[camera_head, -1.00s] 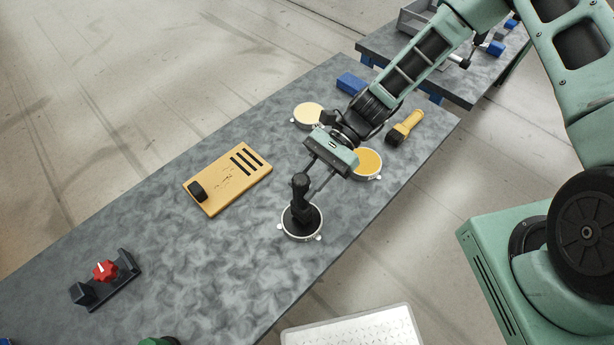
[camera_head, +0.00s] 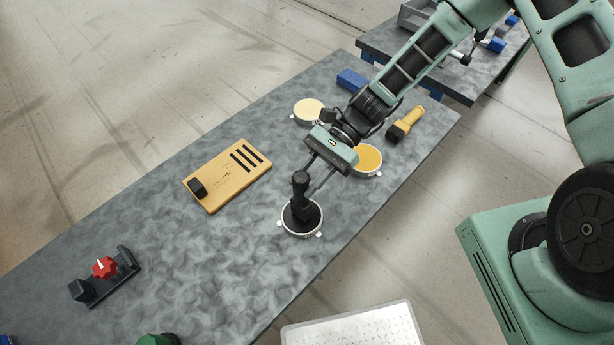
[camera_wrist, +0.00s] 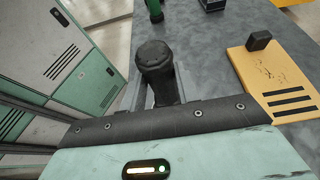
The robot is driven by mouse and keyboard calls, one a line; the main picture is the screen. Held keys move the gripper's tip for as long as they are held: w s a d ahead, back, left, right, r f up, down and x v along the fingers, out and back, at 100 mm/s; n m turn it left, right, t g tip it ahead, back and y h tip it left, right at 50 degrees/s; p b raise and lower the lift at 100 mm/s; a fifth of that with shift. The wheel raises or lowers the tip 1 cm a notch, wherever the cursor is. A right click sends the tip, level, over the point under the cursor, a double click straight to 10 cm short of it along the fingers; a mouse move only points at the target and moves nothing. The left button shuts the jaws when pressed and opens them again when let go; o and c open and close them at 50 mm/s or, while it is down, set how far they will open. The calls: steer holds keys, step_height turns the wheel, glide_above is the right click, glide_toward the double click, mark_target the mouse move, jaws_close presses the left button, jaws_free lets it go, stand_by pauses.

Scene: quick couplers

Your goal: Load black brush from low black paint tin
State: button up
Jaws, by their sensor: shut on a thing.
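The black brush (camera_head: 300,183) stands upright, its lower end within the rim of the low black paint tin (camera_head: 319,222). The tin has a pale rim with small tabs and dark paint inside. My gripper (camera_head: 308,192) is shut on the brush, with a finger on either side of it. In the wrist view the brush's dark handle (camera_wrist: 155,62) rises between the fingers and hides the tin. Whether the bristles touch the paint cannot be seen.
A cream tin (camera_head: 308,110) and a yellow tin (camera_head: 369,158) stand behind, near a yellow-handled brush (camera_head: 405,122). A wooden slotted board (camera_head: 225,178) lies left. A red knob on a dark stand (camera_head: 104,267) is at far left. The table between is clear.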

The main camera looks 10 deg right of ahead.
steer(key=shift+f, duration=0.55)
stand_by(0.9)
steer(key=shift+r, duration=0.1)
step_height(320, 180, up, 7)
steer(key=p, duration=0.5)
stand_by(1.0)
